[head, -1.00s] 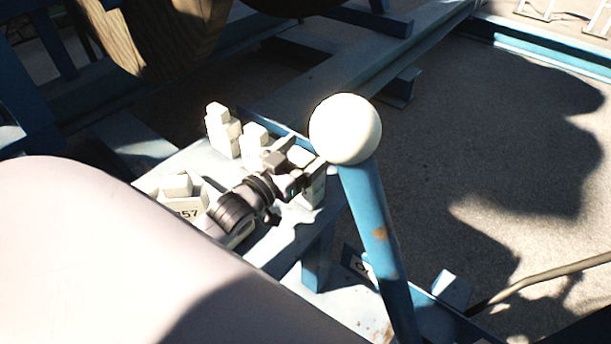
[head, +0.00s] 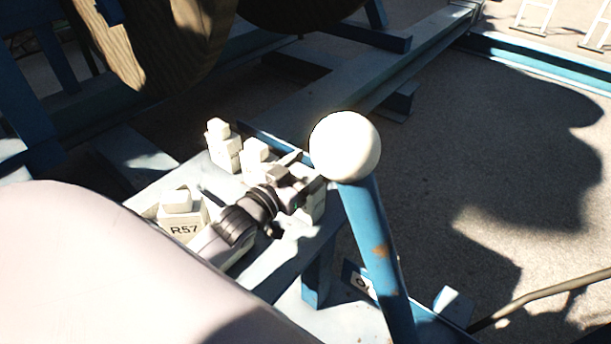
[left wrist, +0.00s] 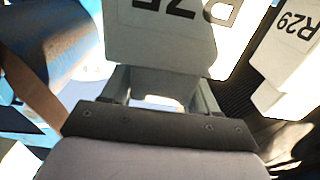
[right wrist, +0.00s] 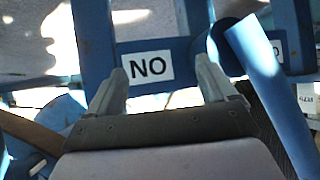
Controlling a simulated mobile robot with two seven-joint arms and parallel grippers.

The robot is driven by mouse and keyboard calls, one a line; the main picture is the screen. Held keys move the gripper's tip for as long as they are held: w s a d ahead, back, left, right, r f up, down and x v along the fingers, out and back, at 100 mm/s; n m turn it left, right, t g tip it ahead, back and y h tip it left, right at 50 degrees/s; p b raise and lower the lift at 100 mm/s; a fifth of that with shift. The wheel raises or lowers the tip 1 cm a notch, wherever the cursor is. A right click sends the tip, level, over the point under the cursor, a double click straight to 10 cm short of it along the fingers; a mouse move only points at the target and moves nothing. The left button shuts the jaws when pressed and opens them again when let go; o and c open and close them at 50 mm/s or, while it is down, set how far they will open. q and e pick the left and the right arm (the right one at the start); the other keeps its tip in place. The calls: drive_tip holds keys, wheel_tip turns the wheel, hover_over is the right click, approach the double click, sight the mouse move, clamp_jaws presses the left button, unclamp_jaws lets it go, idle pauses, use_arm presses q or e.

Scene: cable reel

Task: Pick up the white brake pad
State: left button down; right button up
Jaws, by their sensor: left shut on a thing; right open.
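Several white blocks with stepped tops, which look like the brake pads, stand on a pale blue shelf (head: 265,262) in the head view. One is marked R57 (head: 183,222); two more stand behind, a far-left block (head: 223,148) and a middle block (head: 256,154). My left gripper (head: 300,175) is at the right-hand block (head: 312,207). In the left wrist view my left gripper (left wrist: 163,92) is shut on the narrow part of a white labelled block (left wrist: 160,40); its marking is upside down and partly cut off. My right gripper (right wrist: 160,85) is open and empty.
A white ball (head: 345,146) tops a blue post (head: 378,245) close right of my left gripper. A block marked R29 (left wrist: 290,45) is beside the held one. A NO sign (right wrist: 148,68) on blue framework lies beyond my right gripper. A wooden reel (head: 165,45) stands behind.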

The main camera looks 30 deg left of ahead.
use_arm(q)
wheel_tip(320, 180, up, 20)
drive_tip(key=p, duration=0.3)
drive_tip(key=shift+r+p, duration=0.2)
drive_tip(key=shift+p, duration=0.1)
drive_tip(key=shift+r+p, duration=0.45)
drive_tip(key=shift+p, duration=0.35)
